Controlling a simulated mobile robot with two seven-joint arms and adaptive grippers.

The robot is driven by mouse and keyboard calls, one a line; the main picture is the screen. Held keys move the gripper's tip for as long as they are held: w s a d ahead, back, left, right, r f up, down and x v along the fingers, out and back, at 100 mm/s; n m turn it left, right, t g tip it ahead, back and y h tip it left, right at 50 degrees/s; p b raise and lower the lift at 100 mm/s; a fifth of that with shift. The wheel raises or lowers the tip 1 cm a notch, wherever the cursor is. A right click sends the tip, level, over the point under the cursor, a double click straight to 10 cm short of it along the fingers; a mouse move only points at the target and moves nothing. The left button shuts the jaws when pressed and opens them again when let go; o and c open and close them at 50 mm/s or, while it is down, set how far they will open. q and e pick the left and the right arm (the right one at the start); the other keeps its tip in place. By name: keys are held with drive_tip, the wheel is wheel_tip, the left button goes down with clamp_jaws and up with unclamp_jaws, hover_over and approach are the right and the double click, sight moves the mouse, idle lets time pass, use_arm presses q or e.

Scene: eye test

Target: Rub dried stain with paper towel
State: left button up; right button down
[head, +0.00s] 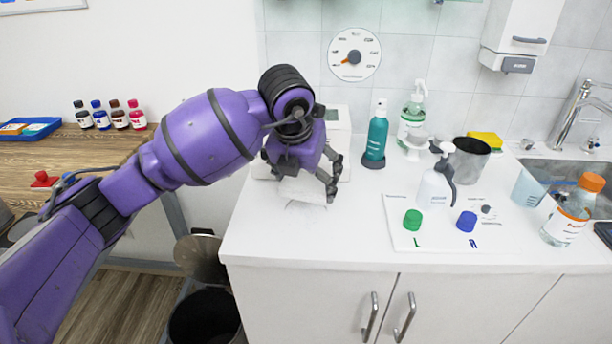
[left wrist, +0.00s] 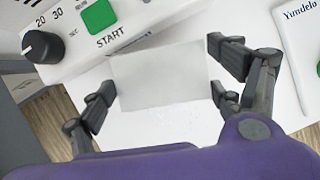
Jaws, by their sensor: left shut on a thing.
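My left gripper (head: 304,180) reaches in from the left over the white counter's left end. It is shut on a folded white paper towel (head: 303,191), held at or just above the counter; contact is unclear. In the left wrist view the towel (left wrist: 160,78) sits between the two fingers of the gripper (left wrist: 163,93). Faint grey marks, perhaps the dried stain (left wrist: 178,118), show on the counter beside the towel's lower edge. The towel may hide more of them. My right gripper is in neither view.
A white device (left wrist: 95,25) with a green START button stands close behind the towel. A teal spray bottle (head: 376,136), white pump bottle (head: 435,188) and mat (head: 405,238) with green and blue caps are to the right. An open bin (head: 205,315) stands below left.

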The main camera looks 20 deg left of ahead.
sight(305, 197)
use_arm(q)
drive_tip(key=shift+f, duration=0.25)
idle(0.5)
drive_tip(key=shift+f+b, duration=0.45)
drive_tip(key=shift+f, duration=0.3)
drive_tip(key=shift+s+d+r+p, duration=0.15)
drive_tip(key=shift+s+p, duration=0.1)
drive_tip(key=shift+s, duration=0.3)
drive_tip(key=shift+s+d+f+p, duration=0.1)
drive_tip(key=shift+s+p, duration=0.1)
drive_tip(key=shift+s, duration=0.3)
drive_tip(key=shift+s+d+r+p, duration=0.15)
drive_tip(key=shift+s+p, duration=0.1)
drive_tip(key=shift+s, duration=0.3)
drive_tip(key=shift+s+d+f, duration=0.1)
drive_tip(key=shift+s+f, duration=0.15)
drive_tip(key=shift+s, duration=0.1)
drive_tip(key=shift+w+a, duration=0.25)
drive_tip(key=shift+w, duration=0.75)
drive_tip(key=shift+w+a, duration=0.25)
drive_tip(key=shift+w, duration=0.7)
drive_tip(key=shift+r, duration=0.2)
